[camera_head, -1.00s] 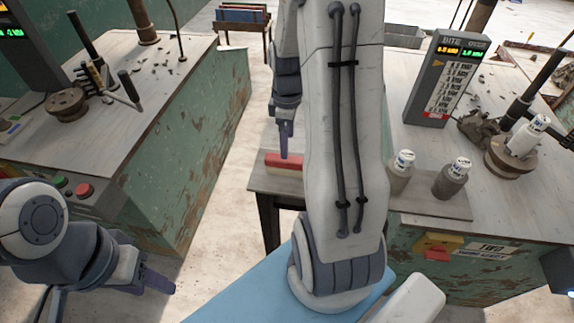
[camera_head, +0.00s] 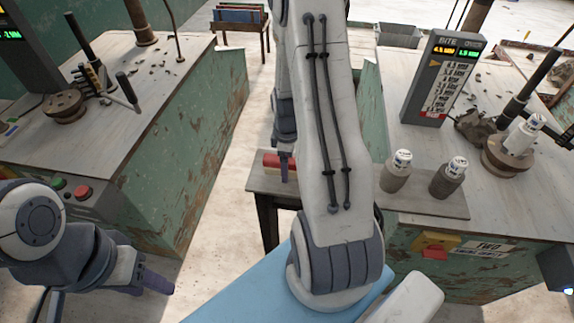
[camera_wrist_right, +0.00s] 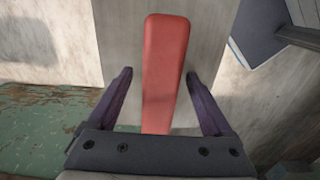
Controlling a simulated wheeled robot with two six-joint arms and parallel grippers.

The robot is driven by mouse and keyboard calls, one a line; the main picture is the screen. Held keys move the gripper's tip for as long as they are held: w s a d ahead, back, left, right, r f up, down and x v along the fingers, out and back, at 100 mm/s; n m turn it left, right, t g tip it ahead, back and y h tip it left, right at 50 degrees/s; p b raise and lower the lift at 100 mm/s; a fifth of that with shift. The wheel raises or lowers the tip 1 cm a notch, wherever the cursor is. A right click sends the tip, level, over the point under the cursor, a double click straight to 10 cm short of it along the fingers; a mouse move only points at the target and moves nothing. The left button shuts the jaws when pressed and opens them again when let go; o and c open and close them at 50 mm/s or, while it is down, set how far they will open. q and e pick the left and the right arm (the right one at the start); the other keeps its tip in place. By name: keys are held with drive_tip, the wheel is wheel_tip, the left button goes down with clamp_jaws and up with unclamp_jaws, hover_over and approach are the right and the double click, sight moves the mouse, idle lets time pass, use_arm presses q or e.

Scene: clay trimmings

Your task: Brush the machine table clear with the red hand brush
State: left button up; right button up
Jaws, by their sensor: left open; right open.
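The red hand brush (camera_head: 271,160) lies on a small side table (camera_head: 264,184) between the two machines. My right gripper (camera_head: 284,168) points down at the brush, partly hidden behind my own arm. In the right wrist view the red brush (camera_wrist_right: 166,65) lies between the open fingers of my right gripper (camera_wrist_right: 160,75), with a gap on each side. The left machine table (camera_head: 105,125) has dark clay trimmings scattered on its top, and the right machine table (camera_head: 410,145) has some too. My left gripper (camera_head: 155,281) hangs empty at lower left.
Two capped bottles (camera_head: 397,172) (camera_head: 449,178) stand at the right, near the right machine's edge. A display box (camera_head: 440,78) stands on the right machine. Levers and a round hub (camera_head: 65,106) rise from the left machine. Pale floor lies between the machines.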

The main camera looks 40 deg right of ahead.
clamp_jaws()
drive_tip(key=shift+r, duration=0.1)
